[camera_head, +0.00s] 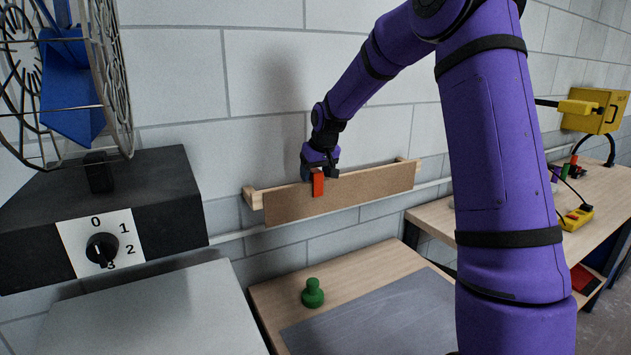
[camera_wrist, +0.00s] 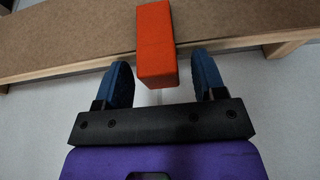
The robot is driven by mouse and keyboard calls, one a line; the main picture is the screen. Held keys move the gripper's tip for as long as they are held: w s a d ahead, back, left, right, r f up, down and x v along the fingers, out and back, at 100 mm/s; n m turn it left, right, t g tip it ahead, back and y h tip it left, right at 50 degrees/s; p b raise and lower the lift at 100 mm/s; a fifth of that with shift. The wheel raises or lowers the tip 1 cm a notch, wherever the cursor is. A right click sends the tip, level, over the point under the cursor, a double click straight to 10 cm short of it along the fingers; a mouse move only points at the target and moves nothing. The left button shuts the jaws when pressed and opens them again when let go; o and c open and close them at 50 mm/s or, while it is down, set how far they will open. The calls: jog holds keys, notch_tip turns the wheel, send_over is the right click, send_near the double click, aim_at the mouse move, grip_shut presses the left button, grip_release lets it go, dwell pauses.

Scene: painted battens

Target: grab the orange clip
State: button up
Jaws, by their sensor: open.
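The orange clip (camera_head: 318,184) sits on the top edge of a brown board (camera_head: 350,200) fixed to the wall on wooden blocks. In the wrist view the clip (camera_wrist: 156,45) is an upright-looking orange block, ahead of and roughly midway between my fingers. My gripper (camera_head: 321,174) is at the clip in the head view. In the wrist view my gripper (camera_wrist: 164,85) is open, with a blue pad on each side of the clip's near end and a gap on both sides. The fingers do not appear to touch it.
A black box with a dial (camera_head: 102,250) and a wire-cage fan (camera_head: 70,80) stand at the left. A green knob-shaped object (camera_head: 312,293) is on the wooden table (camera_head: 275,298) below the board. A yellow box (camera_head: 594,110) is at the far right.

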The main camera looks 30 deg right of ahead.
jog(key=shift+c, duration=0.2)
jog(key=c, duration=1)
jog(key=shift+o, duration=0.2)
jog(key=shift+r, duration=0.1)
